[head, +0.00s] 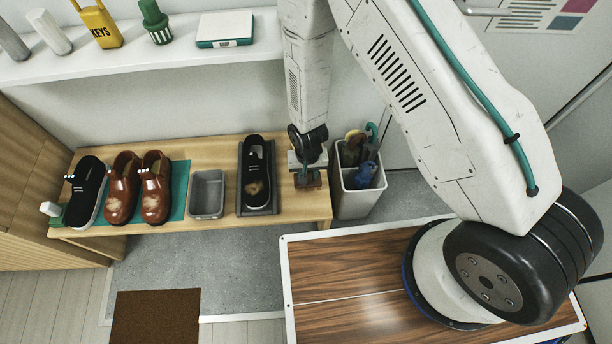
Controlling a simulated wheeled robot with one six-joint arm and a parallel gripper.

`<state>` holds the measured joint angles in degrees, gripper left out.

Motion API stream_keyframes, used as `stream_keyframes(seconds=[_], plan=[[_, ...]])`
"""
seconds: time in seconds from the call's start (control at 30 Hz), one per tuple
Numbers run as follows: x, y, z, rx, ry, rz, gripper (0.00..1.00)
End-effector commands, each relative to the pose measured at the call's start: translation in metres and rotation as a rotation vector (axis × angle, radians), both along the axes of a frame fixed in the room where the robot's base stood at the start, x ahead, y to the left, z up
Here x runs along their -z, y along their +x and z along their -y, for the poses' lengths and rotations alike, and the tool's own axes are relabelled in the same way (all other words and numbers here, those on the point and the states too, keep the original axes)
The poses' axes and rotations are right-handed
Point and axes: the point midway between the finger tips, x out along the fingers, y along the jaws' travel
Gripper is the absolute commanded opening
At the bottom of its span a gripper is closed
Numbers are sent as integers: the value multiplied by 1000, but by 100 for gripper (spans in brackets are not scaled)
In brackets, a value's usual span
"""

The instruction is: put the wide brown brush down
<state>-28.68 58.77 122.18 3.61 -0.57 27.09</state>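My gripper (307,167) points down over the right end of the wooden bench (224,219). The wide brown brush (309,182) is a small reddish-brown block at its fingertips, and the gripper appears shut on it. The brush is low, at the bench top; I cannot tell whether it touches the wood. The fingers are small and partly hidden by the wrist. A black shoe (256,160) with a tan patch stands just left of the gripper on a dark grey stand (258,210).
A grey bin (207,194) stands mid-bench. Brown shoes (122,190) with pale patches stand on a teal mat (179,178), beside another black shoe (85,190). A white umbrella bin (350,199) stands close right of the bench. A white shelf (130,60) runs above.

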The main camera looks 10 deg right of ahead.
Motion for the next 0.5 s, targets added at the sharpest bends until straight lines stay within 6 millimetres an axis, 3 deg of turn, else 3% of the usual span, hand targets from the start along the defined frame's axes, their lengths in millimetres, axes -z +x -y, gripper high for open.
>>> stream_keyframes(seconds=[0.5], plan=[[14,8,-4,-4,2,0,0]])
